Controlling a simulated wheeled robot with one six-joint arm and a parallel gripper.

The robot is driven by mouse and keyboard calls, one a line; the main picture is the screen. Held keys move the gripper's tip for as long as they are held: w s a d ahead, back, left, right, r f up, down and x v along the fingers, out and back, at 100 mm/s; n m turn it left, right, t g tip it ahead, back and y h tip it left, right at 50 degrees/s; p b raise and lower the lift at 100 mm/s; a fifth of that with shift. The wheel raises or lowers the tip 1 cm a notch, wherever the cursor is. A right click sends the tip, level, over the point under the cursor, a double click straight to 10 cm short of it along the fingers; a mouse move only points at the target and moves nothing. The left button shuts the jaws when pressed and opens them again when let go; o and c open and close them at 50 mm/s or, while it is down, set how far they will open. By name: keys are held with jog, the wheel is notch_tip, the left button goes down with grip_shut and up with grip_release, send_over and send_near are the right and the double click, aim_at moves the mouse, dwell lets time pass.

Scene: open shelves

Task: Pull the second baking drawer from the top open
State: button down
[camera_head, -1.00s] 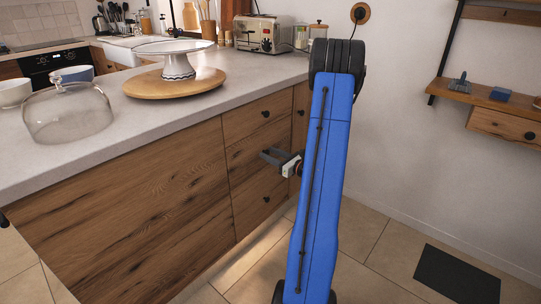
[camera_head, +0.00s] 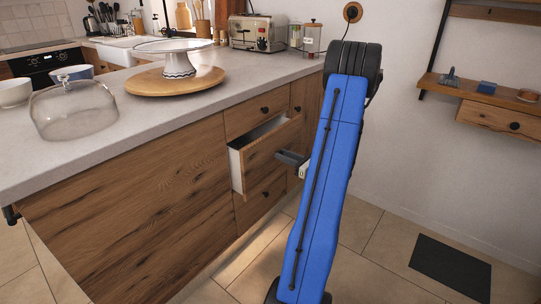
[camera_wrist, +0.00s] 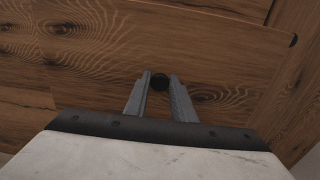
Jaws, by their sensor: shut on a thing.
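The second baking drawer (camera_head: 256,160) from the top is a wooden drawer with pale inner sides. It stands partly open out of the counter's front, and its inside looks empty where I can see it. My gripper (camera_head: 280,154) is at the drawer's front, level with its knob. In the wrist view my gripper (camera_wrist: 160,80) has its two fingers closed around the round black knob (camera_wrist: 160,81) on the wooden front (camera_wrist: 90,50). In the head view the knob is hidden by the gripper.
The top drawer (camera_head: 246,116) above and the lower drawer (camera_head: 250,205) below are shut. A glass dome (camera_head: 75,110), a wooden board with a cake stand (camera_head: 178,64) and a toaster (camera_head: 258,32) stand on the counter. A dark mat (camera_head: 450,268) lies on the floor at right.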

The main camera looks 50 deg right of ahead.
jog(key=s+d, duration=0.2)
jog(key=s, duration=2.5)
jog(key=shift+s, duration=0.3)
jog(key=shift+d, duration=0.1)
jog(key=c, duration=1.5)
grip_release()
jog(key=s, duration=0.5)
jog(key=s+d, duration=0.1)
jog(key=s, duration=1.1)
jog(key=shift+s+d, duration=0.15)
jog(key=shift+d, duration=0.05)
jog(key=shift+a, duration=0.1)
